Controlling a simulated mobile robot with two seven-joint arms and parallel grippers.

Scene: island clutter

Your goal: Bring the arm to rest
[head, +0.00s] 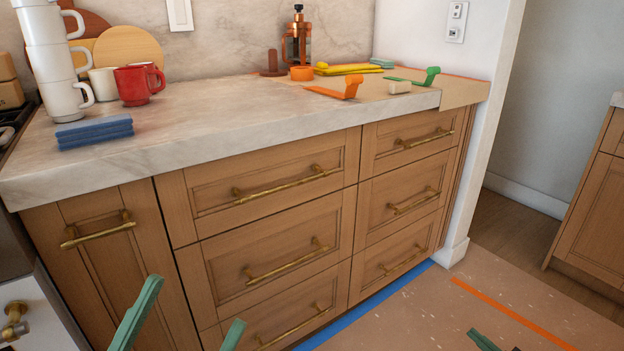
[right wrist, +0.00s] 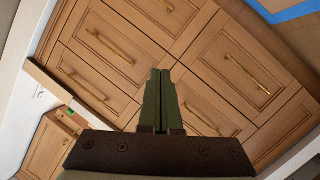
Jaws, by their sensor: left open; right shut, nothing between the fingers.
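My left gripper (head: 197,301) shows at the bottom left of the head view, its two green fingers spread apart with nothing between them. It is in front of the lower drawers, clear of the counter. My right gripper (head: 482,340) shows only in part at the bottom right of the head view, over the floor. In the right wrist view its green fingers (right wrist: 160,73) are together and hold nothing. Most of both arms is out of view.
The marble counter (head: 215,115) bears stacked white mugs (head: 46,60), a red mug (head: 135,86), folded blue cloths (head: 95,132) and several small items at the far right. Brass drawer handles (head: 285,186) stick out. Floor at right is open, with an orange strip (head: 510,312).

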